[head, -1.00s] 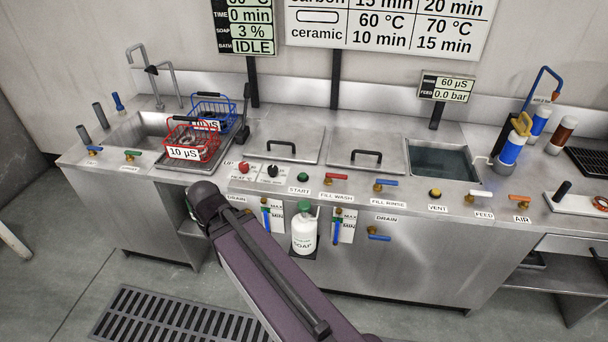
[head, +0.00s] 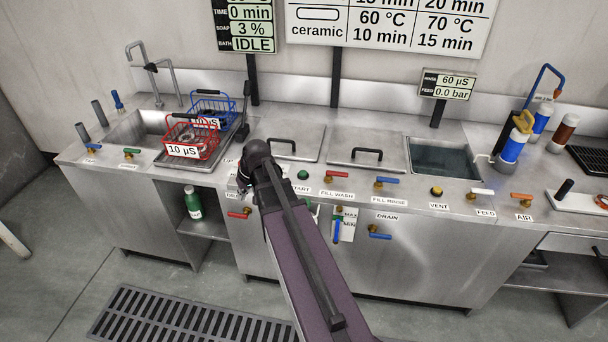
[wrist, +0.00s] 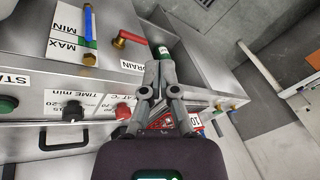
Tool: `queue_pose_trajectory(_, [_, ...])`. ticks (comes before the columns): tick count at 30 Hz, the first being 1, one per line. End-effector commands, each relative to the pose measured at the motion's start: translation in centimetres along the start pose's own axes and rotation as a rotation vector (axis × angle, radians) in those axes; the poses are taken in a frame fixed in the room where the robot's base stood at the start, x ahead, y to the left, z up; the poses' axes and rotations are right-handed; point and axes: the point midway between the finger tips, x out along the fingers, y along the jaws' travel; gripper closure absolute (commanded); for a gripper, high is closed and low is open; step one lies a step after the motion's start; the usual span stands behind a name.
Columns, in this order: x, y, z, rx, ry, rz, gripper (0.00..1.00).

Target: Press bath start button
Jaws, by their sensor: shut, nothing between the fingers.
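The green START button (head: 303,174) sits on the sloped front panel of the steel bath, just right of my arm in the head view. Its label is partly covered by the arm. In the wrist view the green button (wrist: 8,104) is at the far left edge beside a cut-off label. My gripper (head: 243,187) is left of the button, in front of the panel, and mostly hidden by my wrist. In the wrist view my gripper (wrist: 162,70) is shut and empty, its fingers apart from the button.
A red knob (wrist: 123,111) and a black knob (wrist: 73,112) sit between button and gripper. A red-handled drain valve (wrist: 131,40) is close to the fingers. Red and blue baskets (head: 190,141) stand at the left sink. The fill wash valve (head: 335,177) is right of the button.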

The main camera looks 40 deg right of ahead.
Motion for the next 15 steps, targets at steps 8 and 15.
queue_pose_trajectory(8, [-1.8,8.7,-5.7,0.094,0.156,-0.080,1.00])
queue_pose_trajectory(15, [-4.4,16.9,-9.2,0.171,0.304,-0.127,1.00])
